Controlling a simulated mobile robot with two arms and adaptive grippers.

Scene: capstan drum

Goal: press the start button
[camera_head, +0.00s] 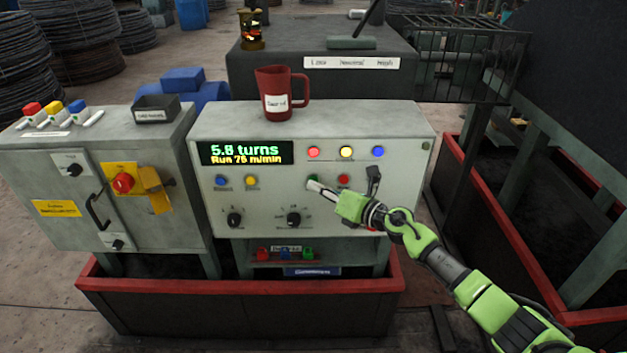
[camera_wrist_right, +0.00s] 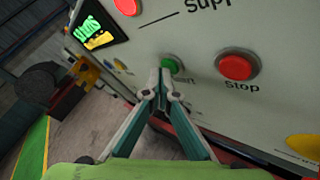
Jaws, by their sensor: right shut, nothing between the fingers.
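The green start button (camera_wrist_right: 174,65) is on the pale front panel (camera_head: 270,200), its label partly hidden by my fingers. My right gripper (camera_head: 317,187) is shut and empty, with its fingertips right at the button and covering part of it. In the wrist view, the closed fingertips (camera_wrist_right: 161,74) overlap the button's left lower edge. I cannot tell whether they touch it. The red stop button (camera_wrist_right: 236,67) is to its right; it also shows in the head view (camera_head: 343,180). My left gripper is not in view.
The panel display (camera_head: 245,153) reads "5.8 turns" and "Run 76 m/min". Red, yellow and blue lamps (camera_head: 346,152) sit above the buttons, and dark knobs (camera_head: 293,219) below. A red mug (camera_head: 279,95) stands on top. A cabinet with a red rotary switch (camera_head: 123,183) is at left.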

